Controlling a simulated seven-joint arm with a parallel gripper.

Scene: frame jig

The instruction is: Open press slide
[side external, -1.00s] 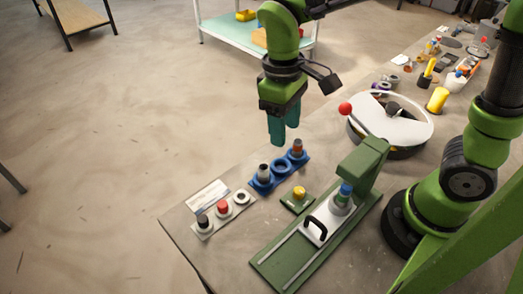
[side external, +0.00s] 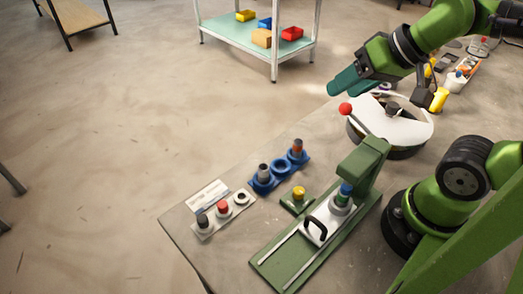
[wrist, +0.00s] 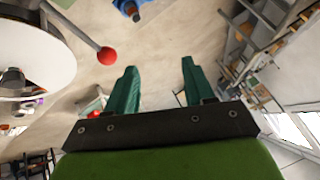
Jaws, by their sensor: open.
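The press (side external: 362,160) is a green frame with an upright head and a long green base at the front of the bench. Its pale slide plate (side external: 318,231) carries a black arched handle (side external: 315,228) and sits on rails. A grey part with a blue top (side external: 342,196) stands at the slide's back end, by the press head. My gripper (side external: 338,88) has teal fingers and is up behind the press, tilted sideways and away from the handle. In the wrist view its fingers (wrist: 157,80) are apart with nothing between them. The press is not clear in the wrist view.
A round white-topped fixture (side external: 405,124) with a red-knobbed lever (side external: 346,109) stands behind the press. A blue holder (side external: 263,184), a yellow button on a green block (side external: 298,194) and a white button panel (side external: 222,216) lie left of the slide. Bare bench lies front left.

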